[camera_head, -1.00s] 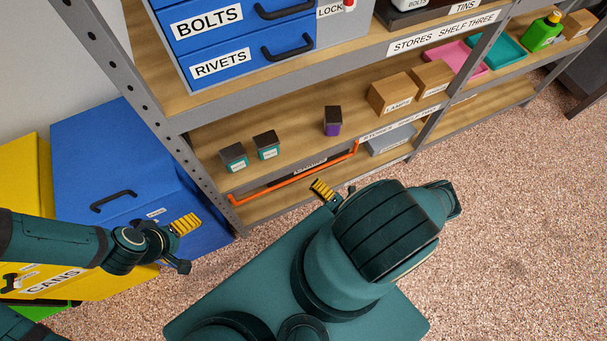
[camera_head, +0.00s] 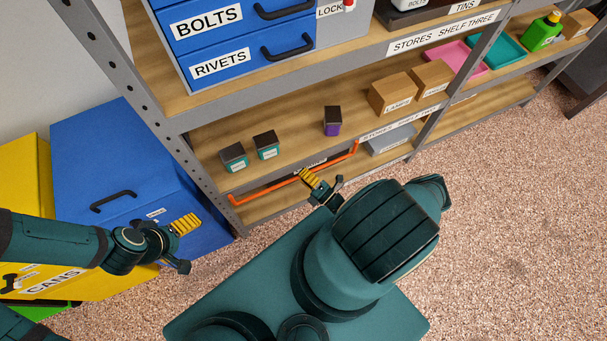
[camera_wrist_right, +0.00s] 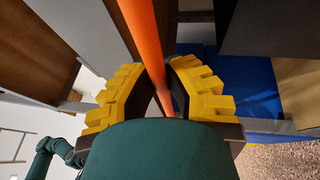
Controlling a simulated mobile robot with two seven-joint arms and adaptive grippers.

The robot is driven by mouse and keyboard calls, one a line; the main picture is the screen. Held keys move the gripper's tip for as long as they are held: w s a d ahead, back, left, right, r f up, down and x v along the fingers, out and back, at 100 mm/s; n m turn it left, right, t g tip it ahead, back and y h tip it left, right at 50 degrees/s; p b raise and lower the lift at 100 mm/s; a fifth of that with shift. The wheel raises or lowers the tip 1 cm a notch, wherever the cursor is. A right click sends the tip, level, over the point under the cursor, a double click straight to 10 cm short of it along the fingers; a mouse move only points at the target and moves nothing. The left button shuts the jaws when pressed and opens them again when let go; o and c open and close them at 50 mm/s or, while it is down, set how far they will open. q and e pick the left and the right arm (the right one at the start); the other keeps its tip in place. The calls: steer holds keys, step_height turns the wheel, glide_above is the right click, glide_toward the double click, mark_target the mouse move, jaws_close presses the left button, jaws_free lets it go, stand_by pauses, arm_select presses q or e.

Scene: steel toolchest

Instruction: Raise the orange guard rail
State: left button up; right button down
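The orange guard rail (camera_head: 285,182) runs low along the front of the shelf rack, below the shelf with the small boxes. My right gripper (camera_head: 309,176) is at the rail, and its yellow finger covers part of it in the head view. In the right wrist view the rail (camera_wrist_right: 148,45) passes between the two yellow fingers of this gripper (camera_wrist_right: 160,72), with one finger close on each side. Whether they press on it cannot be told. My left gripper (camera_head: 186,224) is in front of the blue cabinet, away from the rail, with no object visible in it.
The blue cabinet (camera_head: 120,150) and a yellow cabinet (camera_head: 30,165) stand left of the rack. Two small dark-topped boxes (camera_head: 266,145) and a purple one (camera_head: 333,121) stand on the shelf above the rail. Carpet (camera_head: 510,230) is clear at right.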

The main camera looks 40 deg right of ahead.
mark_target(299, 178)
steer(key=shift+s+a+r+p, duration=0.1)
steer(key=shift+s+p, duration=0.05)
steer(key=shift+p, duration=0.25)
steer(key=s+g+p, duration=0.1)
steer(key=p, duration=0.1)
steer(key=s+m+g+p, duration=0.1)
steer(key=g+p, duration=0.1)
steer(key=s+a+r+m+g+p, duration=0.1)
steer(key=g+p, duration=0.1)
steer(key=shift+s+r+h, duration=0.1)
steer(key=shift+s+h, duration=0.15)
steer(key=shift+h, duration=0.05)
steer(key=shift+s, duration=0.2)
steer(key=shift+s+r, duration=0.1)
steer(key=shift+r, duration=0.05)
stand_by(0.4)
steer(key=c, duration=1)
jaws_free()
